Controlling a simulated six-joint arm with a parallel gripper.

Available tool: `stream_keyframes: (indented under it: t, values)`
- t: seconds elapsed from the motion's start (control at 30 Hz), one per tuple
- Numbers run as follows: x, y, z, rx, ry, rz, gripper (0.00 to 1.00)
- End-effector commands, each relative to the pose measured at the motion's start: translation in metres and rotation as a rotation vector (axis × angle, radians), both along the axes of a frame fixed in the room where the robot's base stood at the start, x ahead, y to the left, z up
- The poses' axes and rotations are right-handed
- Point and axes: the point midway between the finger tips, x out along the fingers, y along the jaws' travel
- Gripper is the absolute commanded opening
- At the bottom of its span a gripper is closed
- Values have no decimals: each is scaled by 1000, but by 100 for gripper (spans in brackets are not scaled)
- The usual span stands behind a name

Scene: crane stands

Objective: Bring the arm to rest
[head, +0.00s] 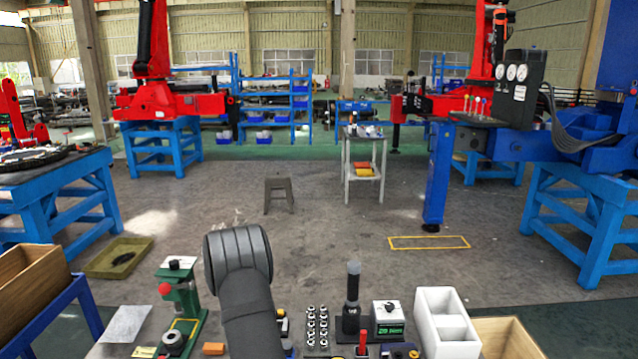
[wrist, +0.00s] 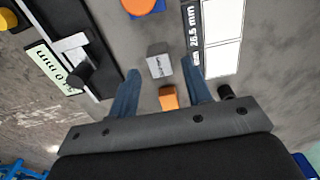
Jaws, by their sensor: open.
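My gripper (wrist: 161,70) shows in the wrist view with its two blue-grey fingers apart. In the gap between them I see a small grey block (wrist: 159,66) and an orange block (wrist: 169,98). Neither is gripped; I cannot tell how far below the fingers they lie. In the head view my dark grey arm rises over the bench at the lower middle, and my gripper cannot be made out there.
The bench holds a green device (head: 181,290), an orange block (head: 213,348), several metal nuts (head: 317,325), a black upright tool (head: 352,300), a green-and-white box (head: 388,318) and a white divided bin (head: 446,325). A wooden crate (head: 508,340) stands at right. Open floor lies beyond.

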Motion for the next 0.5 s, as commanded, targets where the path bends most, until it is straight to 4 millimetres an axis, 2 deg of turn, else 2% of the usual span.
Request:
stream_keyframes:
  t: [0.03, 0.1, 0.13, 0.3, 0.5]
  values:
    - [0, 0, -12, -1, 2, 0, 45]
    - [-1, 0, -24, -1, 2, 0, 45]
    - [1, 1, -10, 2, -5, 0, 45]
    - [1, 1, 26, 2, -4, 0, 45]
    - [-6, -36, 46, 1, -1, -3, 45]
